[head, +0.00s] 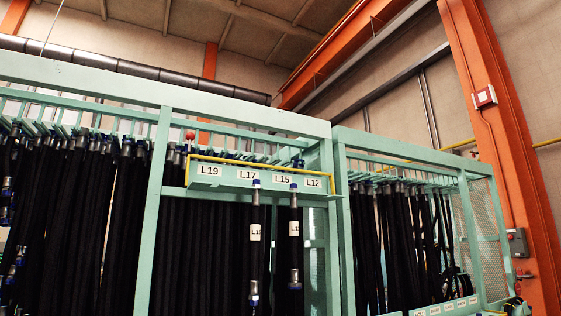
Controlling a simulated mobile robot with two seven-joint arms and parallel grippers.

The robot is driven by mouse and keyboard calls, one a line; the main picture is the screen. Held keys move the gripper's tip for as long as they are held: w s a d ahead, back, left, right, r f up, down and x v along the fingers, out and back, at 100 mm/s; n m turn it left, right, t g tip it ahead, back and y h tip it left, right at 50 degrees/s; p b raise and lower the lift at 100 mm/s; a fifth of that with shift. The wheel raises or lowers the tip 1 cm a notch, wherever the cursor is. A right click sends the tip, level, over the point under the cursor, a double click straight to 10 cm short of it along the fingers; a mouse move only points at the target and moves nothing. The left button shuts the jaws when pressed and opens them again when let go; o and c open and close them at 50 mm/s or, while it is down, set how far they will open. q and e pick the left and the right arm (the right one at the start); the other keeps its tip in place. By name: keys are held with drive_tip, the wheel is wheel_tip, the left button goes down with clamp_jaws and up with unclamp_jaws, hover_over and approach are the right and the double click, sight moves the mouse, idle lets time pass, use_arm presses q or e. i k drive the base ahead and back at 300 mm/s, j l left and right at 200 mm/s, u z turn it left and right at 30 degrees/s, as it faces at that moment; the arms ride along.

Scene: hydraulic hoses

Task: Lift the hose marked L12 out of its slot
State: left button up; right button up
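A pale green slotted bar (263,183) carries the labels L19, L17, L15 and, at its right end, L12 (313,183). Two black hoses with metal end fittings hang at the bar. The right hose (294,255) hangs just left of the L12 label and has a white tag starting "L1"; its last character is unclear. The left hose (256,265) hangs between the L17 and L15 labels, and its tag's last character is also hard to read. I cannot tell which hose is marked L12. Neither of my grippers is in view.
Green racks full of hanging black hoses (70,220) stand behind and to the left. Another rack (395,240) stands at the right, beside an orange steel column (497,130). A rack post (152,220) stands left of the bar. Space below the bar's front is partly out of frame.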

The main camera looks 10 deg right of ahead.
sight(293, 226)
drive_tip(key=k+l, duration=0.7)
drive_tip(key=l+u, duration=0.15)
drive_tip(key=l, duration=0.4)
drive_tip(key=k+l+u, duration=0.1)
drive_tip(key=l, duration=0.45)
drive_tip(key=l+u, duration=0.15)
drive_tip(key=l, duration=0.4)
drive_tip(key=k+l+u, duration=0.1)
drive_tip(key=l, duration=0.4)
drive_tip(key=i, duration=1.25)
